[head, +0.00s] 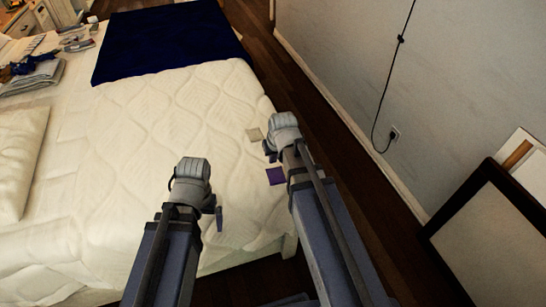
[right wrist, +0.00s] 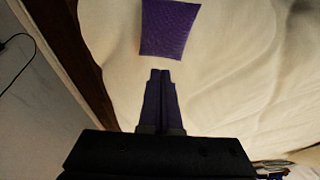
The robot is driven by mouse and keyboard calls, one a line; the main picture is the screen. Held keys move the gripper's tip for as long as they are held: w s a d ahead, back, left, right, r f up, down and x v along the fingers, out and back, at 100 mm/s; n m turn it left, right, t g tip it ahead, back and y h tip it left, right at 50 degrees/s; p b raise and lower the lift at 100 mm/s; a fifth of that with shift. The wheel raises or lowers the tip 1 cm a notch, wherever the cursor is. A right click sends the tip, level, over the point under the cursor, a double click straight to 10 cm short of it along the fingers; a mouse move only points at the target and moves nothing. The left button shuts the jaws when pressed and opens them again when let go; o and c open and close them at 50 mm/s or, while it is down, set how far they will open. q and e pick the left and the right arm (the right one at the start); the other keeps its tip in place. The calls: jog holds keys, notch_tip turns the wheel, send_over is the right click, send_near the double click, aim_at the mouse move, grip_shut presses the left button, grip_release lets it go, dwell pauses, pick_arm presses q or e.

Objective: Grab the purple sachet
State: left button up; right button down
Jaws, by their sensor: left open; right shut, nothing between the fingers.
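The purple sachet (head: 275,176) lies flat on the white quilt near the bed's right edge, just left of my right forearm. In the right wrist view the sachet (right wrist: 168,28) is a purple, slightly skewed square beyond my fingertips. My right gripper (head: 270,152) is over the bed's edge near the sachet; in the right wrist view its fingers (right wrist: 160,75) are together and empty, with a visible gap to the sachet. My left gripper (head: 196,199) is open and empty above the quilt, left of the sachet.
A small beige square (head: 254,134) lies behind the purple sachet. A dark blue blanket (head: 165,40) covers the bed's far end. Folded clothes (head: 33,78) and a pillow (head: 20,160) are at left. A wall (head: 360,80) and a framed panel (head: 490,235) stand at right.

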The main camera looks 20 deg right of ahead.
aim_at(275, 171)
jog(key=p+v, duration=0.6)
jog(key=v, duration=0.1)
jog(key=shift+r, duration=0.2)
